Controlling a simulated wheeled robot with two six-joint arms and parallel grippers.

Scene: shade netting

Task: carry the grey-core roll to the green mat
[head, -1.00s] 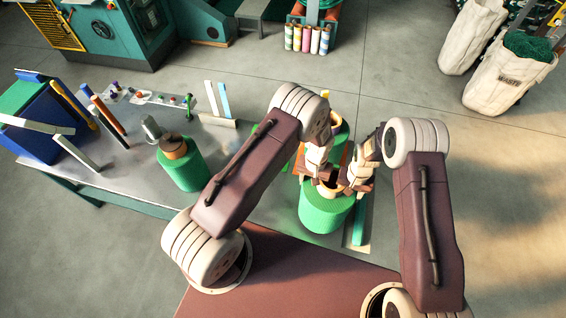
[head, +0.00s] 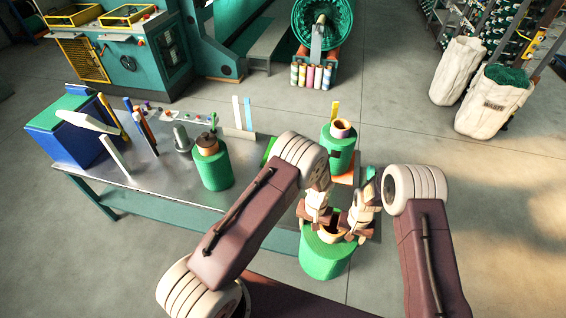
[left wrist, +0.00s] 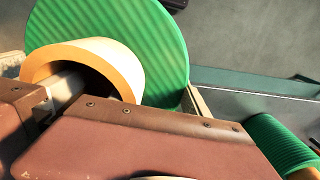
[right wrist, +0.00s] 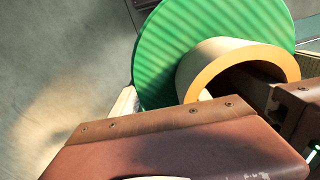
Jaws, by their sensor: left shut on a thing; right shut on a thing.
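A green netting roll (head: 327,258) with a tan-looking core (head: 331,232) is at the near right end of the table; I see no grey on its core. My left gripper (head: 319,226) and right gripper (head: 350,232) are both shut on its core wall, from opposite sides. The left wrist view shows the core (left wrist: 110,60) with a finger inside it; the right wrist view shows the core (right wrist: 225,65) too. I cannot tell whether the roll touches the table. A green patch (head: 268,150) shows behind my left arm; I cannot tell if it is the mat.
The metal table (head: 155,175) also bears a brown-core roll (head: 213,172) and a grey cylinder (head: 182,138). An orange-core roll (head: 338,155) stands beyond my grippers. A blue box (head: 68,143) is at the left end. White sacks (head: 492,105) stand on the floor, which is open at right.

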